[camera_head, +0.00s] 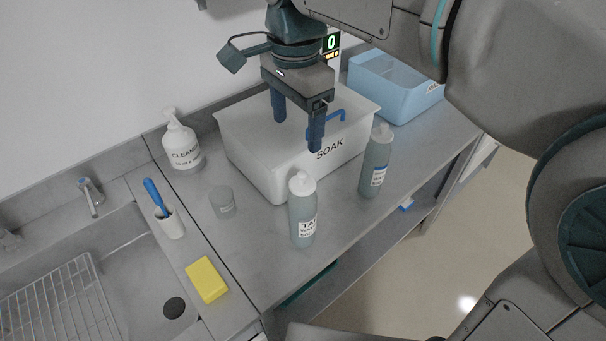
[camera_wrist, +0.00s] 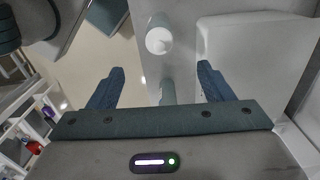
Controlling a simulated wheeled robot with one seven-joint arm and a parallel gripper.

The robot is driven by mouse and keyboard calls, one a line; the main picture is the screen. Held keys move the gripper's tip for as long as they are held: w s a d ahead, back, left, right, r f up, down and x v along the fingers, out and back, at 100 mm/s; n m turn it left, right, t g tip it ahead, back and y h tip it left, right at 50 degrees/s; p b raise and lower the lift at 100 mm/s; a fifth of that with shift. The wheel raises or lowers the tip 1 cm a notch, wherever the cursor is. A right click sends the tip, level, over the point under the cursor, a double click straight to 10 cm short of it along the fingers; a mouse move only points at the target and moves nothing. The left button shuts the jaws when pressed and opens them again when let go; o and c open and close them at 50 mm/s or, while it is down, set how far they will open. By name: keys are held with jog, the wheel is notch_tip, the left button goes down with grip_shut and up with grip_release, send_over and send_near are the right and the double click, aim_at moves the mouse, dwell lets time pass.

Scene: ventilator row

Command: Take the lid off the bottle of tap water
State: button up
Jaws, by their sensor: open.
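The bottle of tap water (camera_head: 302,211) is the nearer grey bottle in the head view, upright on the bench, with a partly readable label starting "TA". Its white lid (camera_head: 302,184) is on it. My gripper (camera_head: 297,132) is open and empty, pointing down over the SOAK box's area, above and behind this bottle. In the wrist view a white lid (camera_wrist: 159,40) shows beyond the open fingers; by its place it looks like the tap water bottle's, though no label is readable. A second, similar bottle (camera_head: 376,165) stands to the right; its label is unclear.
The white SOAK box (camera_head: 270,170) with a blue handle stands behind the bottles. A blue bin (camera_head: 392,85), cleaner bottle (camera_head: 182,142), small grey cup (camera_head: 223,202), brush holder (camera_head: 171,222) and yellow sponge (camera_head: 207,279) are around it. The bench's front edge is close to both bottles.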

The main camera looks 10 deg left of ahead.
send_over(302, 174)
jog(key=f, duration=0.7)
jog(key=shift+s+a+f, duration=0.1)
jog(key=shift+s+a, duration=0.1)
jog(key=shift+a, duration=0.1)
jog(key=shift+w+d+f+p, duration=0.2)
jog(key=shift+f+p, duration=0.1)
jog(key=shift+f, duration=1.1)
jog(key=shift+w+d+f+p, duration=0.15)
jog(key=shift+f+p, duration=0.15)
jog(key=shift+f, duration=1.05)
jog(key=shift+s, duration=0.1)
jog(key=c, duration=1.1)
jog(key=shift+o, duration=0.2)
